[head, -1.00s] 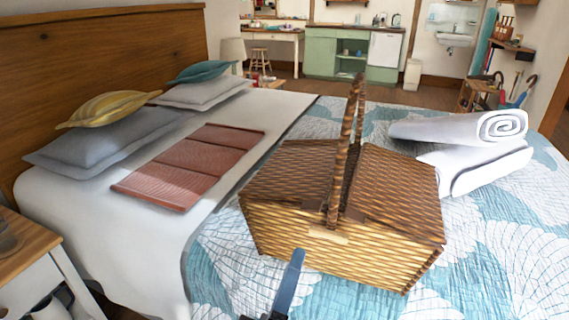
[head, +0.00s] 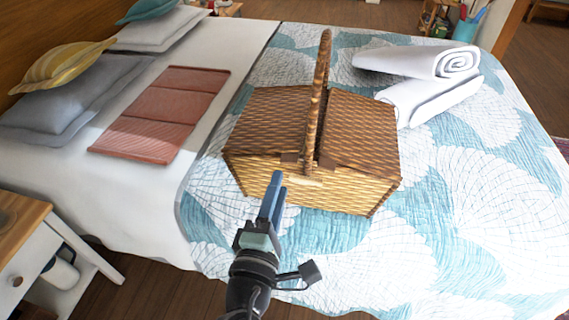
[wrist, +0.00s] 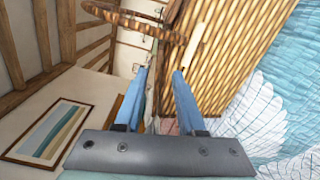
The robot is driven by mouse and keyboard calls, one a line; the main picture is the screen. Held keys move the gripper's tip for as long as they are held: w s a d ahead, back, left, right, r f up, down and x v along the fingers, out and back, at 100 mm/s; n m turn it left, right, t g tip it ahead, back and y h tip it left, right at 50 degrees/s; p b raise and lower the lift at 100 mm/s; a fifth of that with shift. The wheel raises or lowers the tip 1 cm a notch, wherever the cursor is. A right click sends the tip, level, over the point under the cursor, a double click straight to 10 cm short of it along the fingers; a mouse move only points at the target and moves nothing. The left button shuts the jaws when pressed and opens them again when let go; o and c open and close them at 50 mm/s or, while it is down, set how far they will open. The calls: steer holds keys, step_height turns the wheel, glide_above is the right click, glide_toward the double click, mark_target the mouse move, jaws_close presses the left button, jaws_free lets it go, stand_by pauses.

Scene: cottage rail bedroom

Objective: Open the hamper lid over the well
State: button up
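The hamper (head: 345,190) is a brown wicker basket standing upright on the bed. Its left lid (head: 262,120) and right lid (head: 362,130) both lie shut, on either side of a tall arched handle (head: 318,85). A pale wooden tab shows at the front top edge. My gripper (head: 277,182) is in front of the hamper's front wall, near the left lid's front edge. In the wrist view my gripper (wrist: 160,72) has its two blue fingers apart with nothing held between them. The hamper's wicker side (wrist: 235,50) fills the upper right there. Contact cannot be told.
Rolled white towels (head: 425,80) lie right of and behind the hamper. A folded red-brown mat (head: 165,115) lies to the left on the white sheet, with pillows (head: 70,95) beyond. A bedside table (head: 25,235) stands at the lower left. The quilt (head: 460,220) to the right is clear.

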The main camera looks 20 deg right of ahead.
mark_target(286, 163)
steer(key=x, duration=0.5)
steer(key=shift+w+d, duration=0.25)
steer(key=shift+w, duration=0.05)
steer(key=shift+c, duration=0.3)
jaws_close()
stand_by(0.9)
